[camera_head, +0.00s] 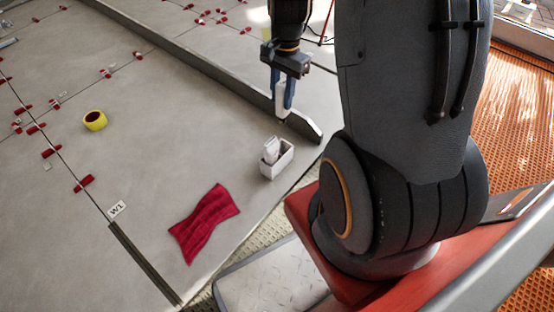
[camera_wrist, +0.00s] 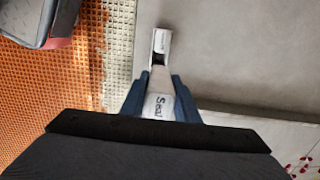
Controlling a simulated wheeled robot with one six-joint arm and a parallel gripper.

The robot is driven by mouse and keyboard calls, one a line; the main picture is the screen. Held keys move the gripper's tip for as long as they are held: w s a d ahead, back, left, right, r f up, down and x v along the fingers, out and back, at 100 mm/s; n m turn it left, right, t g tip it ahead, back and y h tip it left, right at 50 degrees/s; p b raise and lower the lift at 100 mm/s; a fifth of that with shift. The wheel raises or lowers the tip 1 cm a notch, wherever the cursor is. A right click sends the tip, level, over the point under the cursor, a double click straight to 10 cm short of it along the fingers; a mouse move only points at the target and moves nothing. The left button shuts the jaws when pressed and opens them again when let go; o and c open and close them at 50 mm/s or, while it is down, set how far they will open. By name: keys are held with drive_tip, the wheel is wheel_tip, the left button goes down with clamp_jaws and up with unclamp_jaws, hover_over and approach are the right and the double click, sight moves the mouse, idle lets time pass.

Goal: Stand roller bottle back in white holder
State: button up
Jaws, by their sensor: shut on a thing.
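My gripper (camera_head: 283,106) has its blue fingers shut on the white roller bottle (camera_head: 282,93). It holds the bottle roughly upright above the tile floor, near a dark strip. In the wrist view the bottle (camera_wrist: 159,104), with "Seal" lettering, sits between the fingers, its narrower end away from the wrist. The white holder (camera_head: 286,163) stands on the floor below and nearer the head camera, apart from the held bottle. A white object (camera_head: 271,149) stands in its left part. The holder (camera_wrist: 161,42) also shows beyond the bottle in the wrist view; its inside is hard to make out.
A crumpled red cloth (camera_head: 204,222) lies left of the holder, near the tile edge. A yellow tape roll (camera_head: 95,120) lies farther left. A long dark strip (camera_head: 190,65) crosses the floor behind. Red levelling pieces (camera_head: 84,183) sit along tile joints. Open tile surrounds the holder's left side.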

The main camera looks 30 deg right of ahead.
wheel_tip(320, 180, down, 18)
drive_tip(key=b, duration=0.8)
drive_tip(key=shift+r, duration=0.2)
drive_tip(key=shift+f, duration=0.6)
drive_tip(key=o, duration=1)
drive_tip(key=r+p, duration=0.2)
drive_tip(key=r, duration=0.2)
drive_tip(key=r+p, duration=0.2)
drive_tip(key=r, duration=0.3)
drive_tip(key=r+p, duration=0.1)
drive_tip(key=r, duration=0.3)
drive_tip(key=shift+w+d+r+p, duration=0.15)
drive_tip(key=shift+d+p, duration=0.2)
drive_tip(key=shift+p, duration=0.05)
drive_tip(key=shift+a, duration=0.1)
